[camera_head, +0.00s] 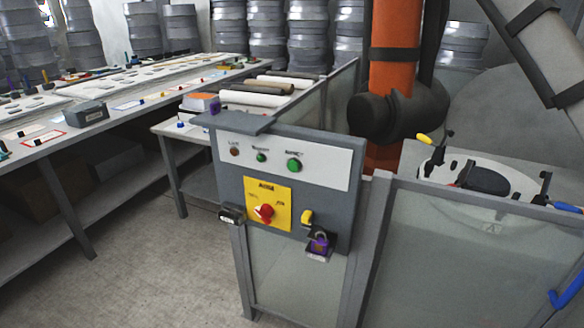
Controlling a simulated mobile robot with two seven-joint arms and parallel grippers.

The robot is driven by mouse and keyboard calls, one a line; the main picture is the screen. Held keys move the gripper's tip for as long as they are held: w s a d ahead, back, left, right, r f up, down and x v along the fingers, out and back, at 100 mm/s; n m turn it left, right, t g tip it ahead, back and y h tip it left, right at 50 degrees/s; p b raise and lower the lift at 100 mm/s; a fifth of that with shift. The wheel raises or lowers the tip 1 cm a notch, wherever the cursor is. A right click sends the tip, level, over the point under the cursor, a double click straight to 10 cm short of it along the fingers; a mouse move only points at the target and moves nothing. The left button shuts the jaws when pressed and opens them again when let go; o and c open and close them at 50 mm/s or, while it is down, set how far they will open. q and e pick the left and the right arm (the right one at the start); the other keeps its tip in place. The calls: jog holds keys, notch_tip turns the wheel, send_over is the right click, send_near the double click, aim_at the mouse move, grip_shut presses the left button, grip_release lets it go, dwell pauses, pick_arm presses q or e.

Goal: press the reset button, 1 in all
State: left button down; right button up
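A grey control panel (286,185) stands upright on the fence post in the middle of the view. Its white label strip carries a small dark reddish round part (234,151), a small green one (261,156) and a larger green button (294,165). The labels above them are too blurred to read surely, so I cannot tell which is the reset button. Neither of my grippers is in view.
A purple padlock (319,243) and a yellow part (306,217) are at the panel's lower right. Clear fence panels (455,262) stand to the right, an orange column (392,75) behind. A long workbench (115,97) is at left. The floor (155,270) in front of it is clear.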

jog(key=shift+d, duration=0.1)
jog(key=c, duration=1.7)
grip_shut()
